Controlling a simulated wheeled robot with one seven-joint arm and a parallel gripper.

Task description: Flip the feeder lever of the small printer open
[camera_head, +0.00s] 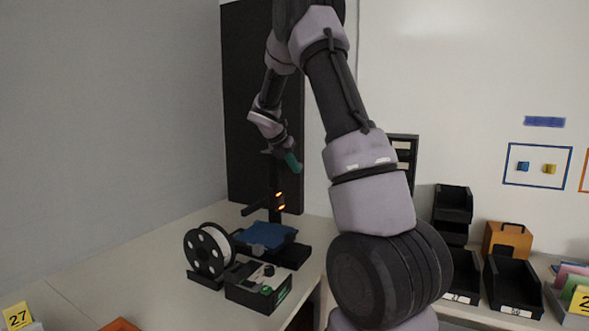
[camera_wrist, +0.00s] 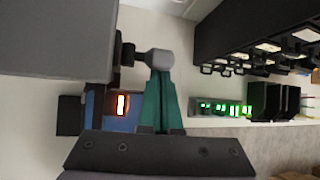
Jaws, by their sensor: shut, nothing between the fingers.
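The small printer stands on the light table in the head view, with a dark upright (camera_head: 275,205), orange lights and a blue bed (camera_head: 268,235). My gripper (camera_head: 292,162) is at the top of the upright. In the wrist view its green fingers (camera_wrist: 160,76) are together and empty. A light grey rounded knob (camera_wrist: 155,60) on a short dark stem, apparently the feeder lever, lies right at the fingertips; I cannot tell whether they touch. A large grey block (camera_wrist: 55,38) is beside it. In the head view the lever is too small to make out.
A filament spool (camera_head: 208,250) and a control box (camera_head: 258,288) with a green button stand in front of the printer. Black bins (camera_head: 513,285) and an orange case (camera_head: 507,241) are at the right. A dark panel (camera_head: 240,110) rises behind the printer.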

